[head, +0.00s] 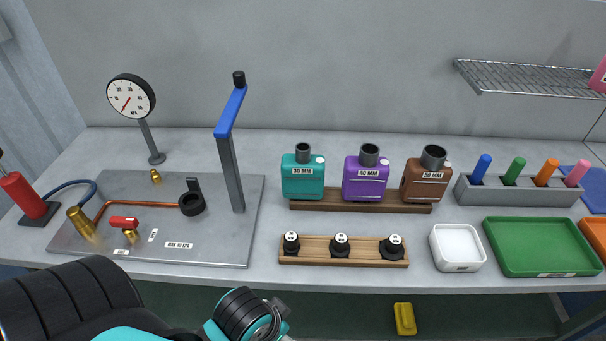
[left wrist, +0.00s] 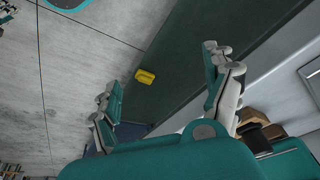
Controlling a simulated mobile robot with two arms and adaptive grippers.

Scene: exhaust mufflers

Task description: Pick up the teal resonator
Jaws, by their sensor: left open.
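The teal resonator (head: 303,182) is a boxy teal body with a dark round neck on top and a "30 MM" label. It stands upright at the left end of a wooden rack (head: 360,207) on the bench, left of a purple one. My left arm comes in at the bottom left of the head view, below the bench front and well apart from the resonator; its fingers are mostly cut off there. In the left wrist view my left gripper (left wrist: 161,70) has its two teal-and-grey fingers spread, with nothing held. My right gripper is not seen.
Purple (head: 365,183) and brown (head: 427,182) resonators share the rack. In front is a wooden strip (head: 344,262) with black plugs. A blue-topped post (head: 232,150) rises to the left. A white tray (head: 457,265) and green tray (head: 541,270) sit right. A yellow block (head: 404,318) lies below the bench.

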